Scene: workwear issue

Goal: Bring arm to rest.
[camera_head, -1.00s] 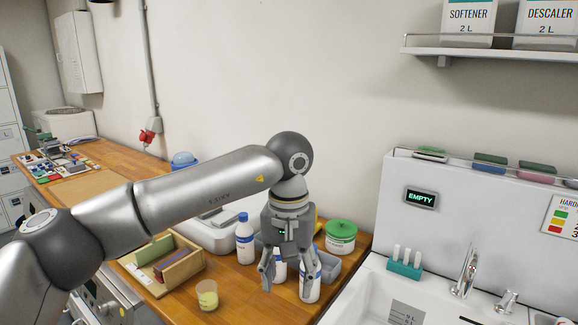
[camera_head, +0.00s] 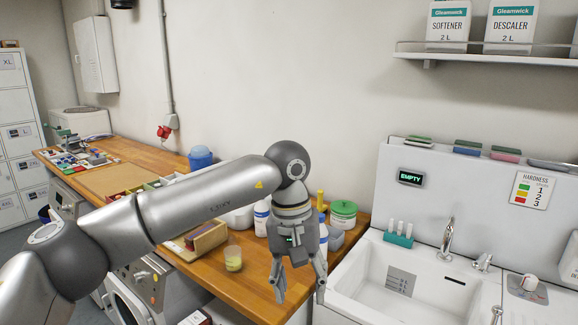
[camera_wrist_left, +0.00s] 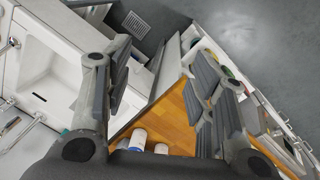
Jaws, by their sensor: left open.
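My left arm (camera_head: 200,196) reaches in from the left in the head view. Its gripper (camera_head: 300,292) points down, open, in front of the counter's edge near the sink. Nothing shows between the fingers. In the left wrist view the two fingers (camera_wrist_left: 158,105) stand wide apart, with the wooden counter, the sink edge and the floor behind them. My right gripper is not in view.
The wooden counter (camera_head: 215,272) holds a cup of yellow liquid (camera_head: 233,258), white bottles (camera_head: 261,217) and a green-lidded tub (camera_head: 343,214) close by the gripper. A white sink (camera_head: 415,290) stands to the right. Grey floor (camera_wrist_left: 225,30) shows in the wrist view.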

